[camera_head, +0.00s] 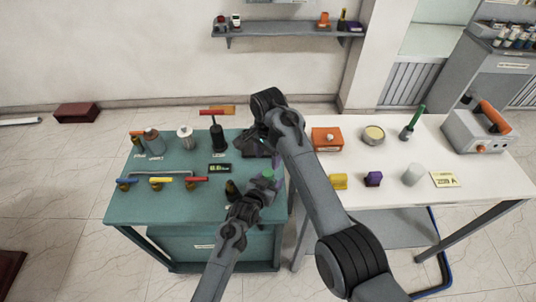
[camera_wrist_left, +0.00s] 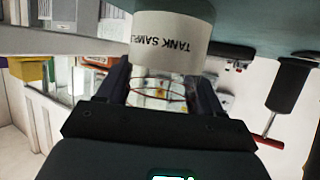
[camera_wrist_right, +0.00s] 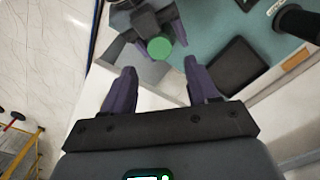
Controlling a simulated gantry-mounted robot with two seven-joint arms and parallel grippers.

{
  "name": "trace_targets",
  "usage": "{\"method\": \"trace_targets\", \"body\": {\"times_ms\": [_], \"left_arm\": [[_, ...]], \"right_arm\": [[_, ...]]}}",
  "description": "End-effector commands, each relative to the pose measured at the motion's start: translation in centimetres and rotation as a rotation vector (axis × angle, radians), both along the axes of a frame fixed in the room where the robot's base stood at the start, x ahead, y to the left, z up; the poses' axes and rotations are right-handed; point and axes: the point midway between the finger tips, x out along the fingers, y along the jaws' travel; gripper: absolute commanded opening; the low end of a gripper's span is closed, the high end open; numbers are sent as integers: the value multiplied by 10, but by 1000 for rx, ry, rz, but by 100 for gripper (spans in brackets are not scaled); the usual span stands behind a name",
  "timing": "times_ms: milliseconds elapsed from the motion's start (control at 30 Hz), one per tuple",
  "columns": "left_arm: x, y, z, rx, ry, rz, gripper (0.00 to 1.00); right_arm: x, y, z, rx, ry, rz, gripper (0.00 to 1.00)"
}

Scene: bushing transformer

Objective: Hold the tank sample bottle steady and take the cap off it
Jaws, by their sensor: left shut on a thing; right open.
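The tank sample bottle (camera_wrist_left: 172,42) has a white body lettered "TANK SAMPL…" in the left wrist view; the rest of the lettering is hidden. Its green cap (camera_wrist_right: 160,47) faces up in the right wrist view and also shows in the head view (camera_head: 268,174). My left gripper (camera_wrist_left: 163,72) is shut on the bottle at the right front of the green bench. My right gripper (camera_wrist_right: 155,75) is open and empty, above and apart from the cap. In the head view the right arm partly hides the area around the bottle.
The white table (camera_head: 405,190) at right carries an orange box (camera_head: 327,139), a yellow block (camera_head: 339,181) and a purple block (camera_head: 373,178). A gap separates the two tables.

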Motion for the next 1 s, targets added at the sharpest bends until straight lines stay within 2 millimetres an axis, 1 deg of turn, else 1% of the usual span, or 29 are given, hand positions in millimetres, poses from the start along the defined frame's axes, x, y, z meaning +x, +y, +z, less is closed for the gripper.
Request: {"method": "trace_targets", "body": {"times_ms": [300,500,700,967,1000], "left_arm": [[0,0,-1,0,1,0,0],[0,0,-1,0,1,0,0],[0,0,-1,0,1,0,0],[0,0,-1,0,1,0,0],[0,0,-1,0,1,0,0]], "right_arm": [[0,-1,-41,-1,4,-8,59],[0,0,-62,-1,2,-5,59],[0,0,-71,-1,1,-5,59],[0,0,-72,0,0,-5,59],[0,0,-72,0,0,-5,56]]}}
